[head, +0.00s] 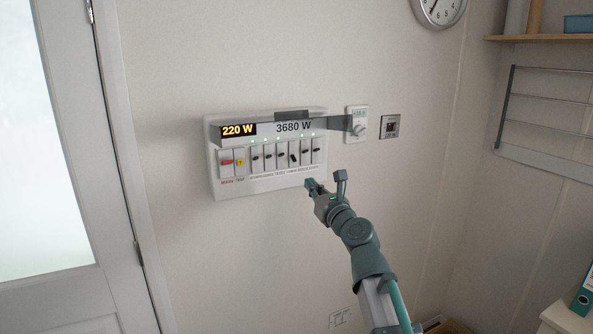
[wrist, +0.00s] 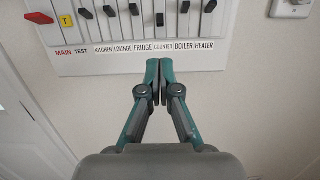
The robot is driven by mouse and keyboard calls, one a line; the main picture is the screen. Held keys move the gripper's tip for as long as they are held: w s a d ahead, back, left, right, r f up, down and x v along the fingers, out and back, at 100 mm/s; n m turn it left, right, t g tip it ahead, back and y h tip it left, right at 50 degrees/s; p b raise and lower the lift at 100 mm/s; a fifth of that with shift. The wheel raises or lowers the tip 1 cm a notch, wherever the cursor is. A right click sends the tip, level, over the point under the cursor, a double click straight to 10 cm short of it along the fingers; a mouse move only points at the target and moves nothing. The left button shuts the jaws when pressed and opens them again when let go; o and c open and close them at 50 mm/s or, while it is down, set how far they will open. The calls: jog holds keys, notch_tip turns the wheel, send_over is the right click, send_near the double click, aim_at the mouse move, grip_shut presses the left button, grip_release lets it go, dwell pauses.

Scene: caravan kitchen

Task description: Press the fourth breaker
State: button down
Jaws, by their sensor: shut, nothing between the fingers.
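The breaker panel (head: 215,188) is a white box on the wall with a row of black-levered switches. The fourth breaker, counting from the one labelled KITCHEN, is labelled COUNTER in the wrist view (wrist: 160,19); its black lever sits lower than its neighbours' levers. It also shows in the head view (head: 293,158). In the head view my gripper (head: 311,184) is below the panel's right part.
A red MAIN switch (wrist: 39,18) and a yellow TEST button (wrist: 66,21) are at the panel's left. Its display (head: 238,130) reads 220 W, beside a printed 3680 W.

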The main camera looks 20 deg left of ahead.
aim_at(295, 160)
jog(key=p+x, duration=0.1)
jog(key=x, duration=0.9)
jog(key=shift+s+d+r+p, duration=0.2)
jog(key=shift+r+p, duration=0.15)
jog(key=shift+p, duration=0.65)
jog(key=shift+s+d+r+p, duration=0.2)
jog(key=shift+r+p, duration=0.5)
jog(key=shift+p, duration=0.55)
jog(key=shift+f, duration=0.25)
jog(key=shift+r, duration=0.1)
jog(key=s+d+r+p, duration=0.4)
jog(key=d+r+p, duration=0.1)
jog(key=r+p, duration=0.2)
jog(key=shift+s+r+p, duration=0.15)
jog(key=shift+s+p, duration=0.2)
jog(key=shift+p, duration=0.25)
